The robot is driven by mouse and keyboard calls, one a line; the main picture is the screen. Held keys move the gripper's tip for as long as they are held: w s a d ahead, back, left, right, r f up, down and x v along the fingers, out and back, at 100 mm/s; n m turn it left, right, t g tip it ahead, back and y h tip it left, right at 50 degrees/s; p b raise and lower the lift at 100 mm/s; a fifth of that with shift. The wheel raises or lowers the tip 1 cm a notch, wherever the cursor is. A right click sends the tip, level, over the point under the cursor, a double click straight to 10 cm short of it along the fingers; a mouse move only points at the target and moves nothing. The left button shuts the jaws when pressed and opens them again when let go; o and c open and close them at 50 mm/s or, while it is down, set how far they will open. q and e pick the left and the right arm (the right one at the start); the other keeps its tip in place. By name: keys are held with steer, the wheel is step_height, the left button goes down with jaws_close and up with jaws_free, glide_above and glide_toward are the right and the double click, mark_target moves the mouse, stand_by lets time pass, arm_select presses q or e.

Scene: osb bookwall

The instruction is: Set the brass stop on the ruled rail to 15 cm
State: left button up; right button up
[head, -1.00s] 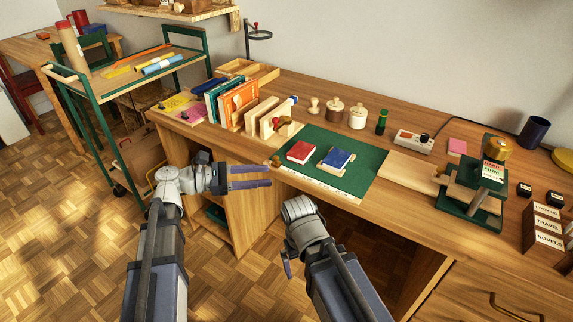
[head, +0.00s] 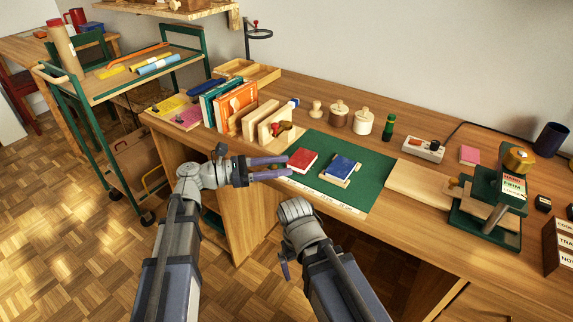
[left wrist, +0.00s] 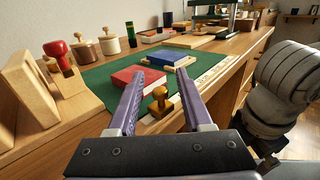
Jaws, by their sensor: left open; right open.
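The ruled rail (head: 327,198) is a pale marked strip along the front edge of the green mat. It also shows in the left wrist view (left wrist: 213,75), running away to the right. The brass stop (left wrist: 160,100) is a small brass knob at the rail's near end, seen between my left fingers.
A red book (head: 303,160) and a blue book (head: 341,166) lie on the green mat (head: 374,180), just behind the rail. A red-knobbed stamp (left wrist: 57,52) in a wooden holder stands left of the left fingers. A pale board (head: 418,184) lies right of the mat.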

arm_select(q)
steer(key=shift+w+d, duration=0.15)
steer(key=shift+d, duration=0.85)
jaws_close()
stand_by(0.8)
